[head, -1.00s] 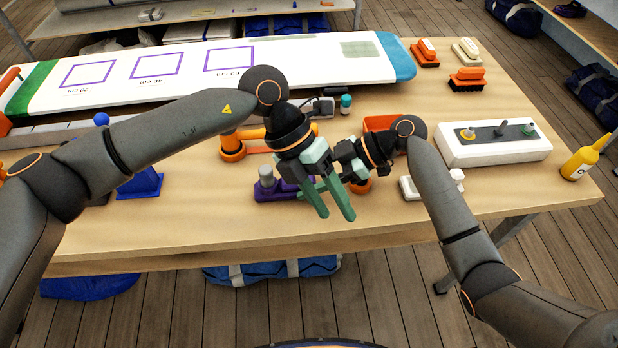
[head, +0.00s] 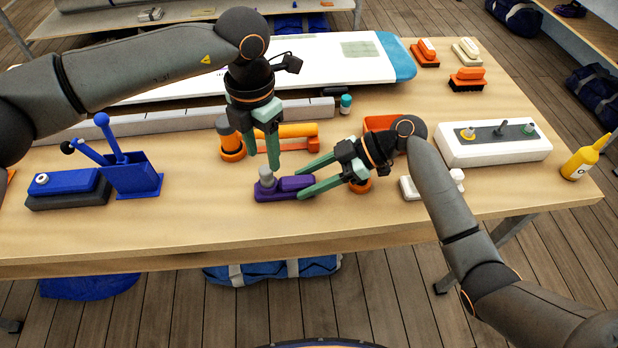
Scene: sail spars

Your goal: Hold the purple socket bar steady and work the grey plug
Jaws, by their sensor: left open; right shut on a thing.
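The purple socket bar (head: 292,184) lies on the wooden table, near the front middle. The grey plug (head: 266,177) stands upright at the bar's left end. My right gripper (head: 303,185) comes in from the right, and its green fingers are shut on the right part of the purple bar. My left gripper (head: 274,162) points down just above and beside the grey plug. It is open and nothing shows between its fingers; one finger partly hides the other. Whether a fingertip touches the plug I cannot tell.
A blue holder with levers (head: 132,177) and a blue-black block (head: 68,187) stand at left. Orange tools (head: 288,137) lie just behind the bar. A white panel with knobs (head: 492,142) and a yellow bottle (head: 582,160) are at right. The table's front strip is clear.

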